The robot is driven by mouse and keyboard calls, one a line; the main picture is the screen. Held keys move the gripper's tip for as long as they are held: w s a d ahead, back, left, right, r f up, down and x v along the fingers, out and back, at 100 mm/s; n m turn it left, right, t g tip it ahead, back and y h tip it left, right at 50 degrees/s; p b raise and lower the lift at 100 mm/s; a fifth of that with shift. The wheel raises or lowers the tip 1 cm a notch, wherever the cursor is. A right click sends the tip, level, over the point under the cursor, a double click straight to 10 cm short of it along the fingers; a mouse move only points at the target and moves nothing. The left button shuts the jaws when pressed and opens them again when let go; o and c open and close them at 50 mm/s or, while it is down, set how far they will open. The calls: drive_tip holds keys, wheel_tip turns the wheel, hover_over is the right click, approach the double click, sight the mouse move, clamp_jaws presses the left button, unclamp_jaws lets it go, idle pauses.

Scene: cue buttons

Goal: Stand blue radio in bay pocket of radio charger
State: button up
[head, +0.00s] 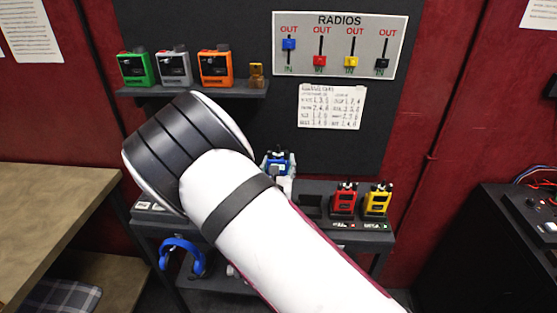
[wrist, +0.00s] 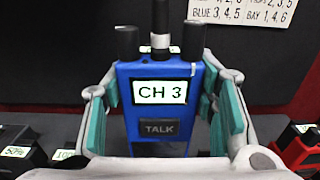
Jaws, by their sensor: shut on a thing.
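The blue radio (wrist: 160,112) is upright in the wrist view, with a "CH 3" screen, a TALK button and dark knobs or an antenna on top. My gripper (wrist: 158,95) is shut on it, with teal pads on both sides. In the head view the blue radio (head: 278,162) shows just past my arm, at the charger's back; its base is hidden. The radio charger (head: 350,226) is a dark unit with pockets; an open pocket (head: 311,207) lies right of my gripper (head: 280,172). I cannot tell whether the radio touches the charger.
A red radio (head: 344,200) and a yellow radio (head: 377,200) stand in the charger's right pockets. A RADIOS slider board (head: 340,45) hangs above. Blue headphones (head: 183,255) hang below. My arm hides the charger's middle left.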

drive_tip(key=shift+s+f+b, duration=0.1)
drive_tip(key=shift+f+b, duration=0.6)
drive_tip(key=shift+f, duration=1.05)
drive_tip(key=shift+f+b, duration=0.95)
drive_tip(key=shift+f, duration=2.4)
idle(1.3)
drive_tip(key=o, duration=1.4)
drive_tip(key=shift+s, duration=0.1)
drive_tip(key=s, duration=1.1)
drive_tip(key=shift+s+a, duration=0.25)
drive_tip(key=shift+s, duration=0.15)
